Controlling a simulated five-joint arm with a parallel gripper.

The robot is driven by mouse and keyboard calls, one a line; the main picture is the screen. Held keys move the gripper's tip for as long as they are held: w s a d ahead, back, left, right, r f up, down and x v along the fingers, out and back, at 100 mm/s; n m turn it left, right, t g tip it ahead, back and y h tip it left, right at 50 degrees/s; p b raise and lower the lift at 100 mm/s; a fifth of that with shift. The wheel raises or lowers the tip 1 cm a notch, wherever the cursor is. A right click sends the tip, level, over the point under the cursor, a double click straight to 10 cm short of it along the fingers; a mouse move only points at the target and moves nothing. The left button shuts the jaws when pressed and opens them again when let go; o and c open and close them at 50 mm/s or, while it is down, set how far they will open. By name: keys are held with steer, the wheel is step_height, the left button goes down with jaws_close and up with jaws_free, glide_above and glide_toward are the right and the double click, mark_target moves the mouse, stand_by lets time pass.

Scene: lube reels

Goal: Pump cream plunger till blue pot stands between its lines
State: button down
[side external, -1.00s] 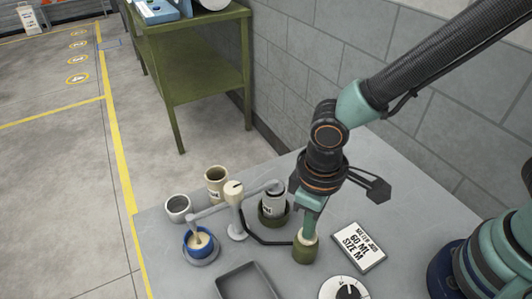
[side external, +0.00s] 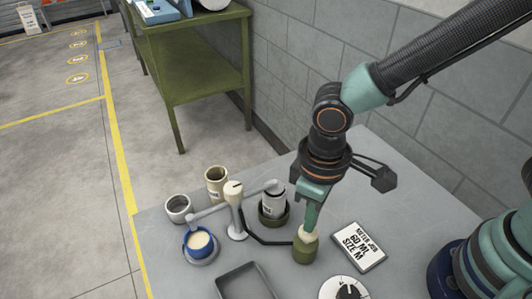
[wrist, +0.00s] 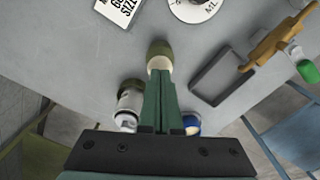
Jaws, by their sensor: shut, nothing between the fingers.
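The cream plunger (side external: 306,238) stands upright in an olive-green pump body (side external: 305,254); it also shows in the wrist view (wrist: 159,64). My gripper (side external: 310,226) is shut, pointing down with its fingertips at the plunger's top. I cannot tell whether they touch it. The blue pot (side external: 190,251) sits on a round grey stand (side external: 212,256) under the spout at the left, with cream liquid inside. No stream shows below the spout. The lines on the pot are too small to read. In the wrist view the blue pot (wrist: 193,122) is partly hidden behind my fingers.
A round dial (side external: 345,291) and a grey tray (side external: 246,283) are at the front. A grey cup (side external: 177,208), a cream pot (side external: 216,183) and a white canister (side external: 273,203) stand behind.

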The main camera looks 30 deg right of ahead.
steer(key=shift+r, duration=2.15)
steer(key=w+d+r+m+t, duration=0.2)
steer(key=d+r, duration=0.3)
steer(key=d, duration=0.6)
steer(key=w+d+r+m+t, duration=0.3)
steer(key=d+r, duration=0.3)
steer(key=d, duration=0.6)
steer(key=shift+m+t, duration=0.3)
steer(key=shift+m, duration=0.2)
